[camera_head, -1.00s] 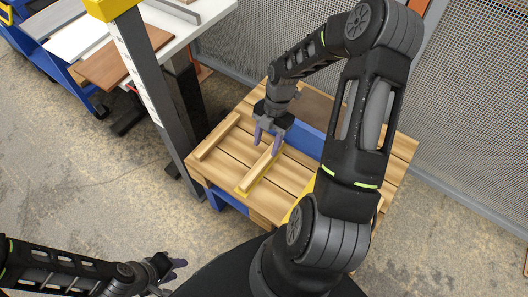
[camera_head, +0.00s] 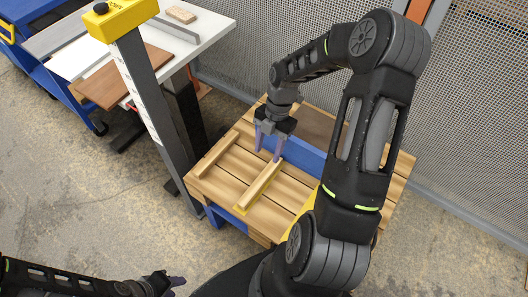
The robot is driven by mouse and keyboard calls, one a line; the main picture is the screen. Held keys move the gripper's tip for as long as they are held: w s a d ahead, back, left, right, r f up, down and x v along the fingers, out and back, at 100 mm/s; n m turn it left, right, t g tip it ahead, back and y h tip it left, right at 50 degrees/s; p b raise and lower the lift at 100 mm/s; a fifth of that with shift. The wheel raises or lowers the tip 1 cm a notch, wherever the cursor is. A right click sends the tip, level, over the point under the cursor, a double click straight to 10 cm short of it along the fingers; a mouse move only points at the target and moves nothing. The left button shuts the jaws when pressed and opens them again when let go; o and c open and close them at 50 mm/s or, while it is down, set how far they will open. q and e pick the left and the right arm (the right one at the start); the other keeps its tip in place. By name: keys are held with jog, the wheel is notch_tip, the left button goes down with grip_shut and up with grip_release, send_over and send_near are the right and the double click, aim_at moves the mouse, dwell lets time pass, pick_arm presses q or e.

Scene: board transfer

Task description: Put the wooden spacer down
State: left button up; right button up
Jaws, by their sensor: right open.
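The wooden spacer (camera_head: 260,186) lies on the slatted wooden pallet top (camera_head: 225,187), along a yellow marking (camera_head: 243,208). My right gripper (camera_head: 268,156) is open, with its purple fingers pointing down over the far end of the spacer. Whether the fingertips touch the spacer is unclear. A similar wooden strip (camera_head: 215,156) lies to the left on the same pallet. My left gripper (camera_head: 177,284) is low at the bottom of the view, away from the pallet; its finger gap is too small to tell.
A grey post (camera_head: 158,120) stands left of the pallet. A white table (camera_head: 215,30) and a blue cart (camera_head: 78,108) are at the upper left. Mesh fencing (camera_head: 475,120) closes the right side.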

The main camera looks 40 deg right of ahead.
jog(key=a+f+m, duration=0.3)
jog(key=a, duration=0.3)
jog(key=a+f+m+y, duration=0.1)
jog(key=a+f+m, duration=0.2)
jog(key=a, duration=0.3)
jog(key=s+a+f+m+t, duration=0.1)
jog(key=a+f+m, duration=0.2)
jog(key=a, duration=0.3)
jog(key=shift+f+m, duration=0.1)
jog(key=shift+m, duration=0.2)
jog(key=s+a+f+m, duration=0.5)
jog(key=s+a+m, duration=0.6)
jog(key=m, duration=0.2)
jog(key=shift+f+t, duration=0.3)
jog(key=shift+t, duration=0.1)
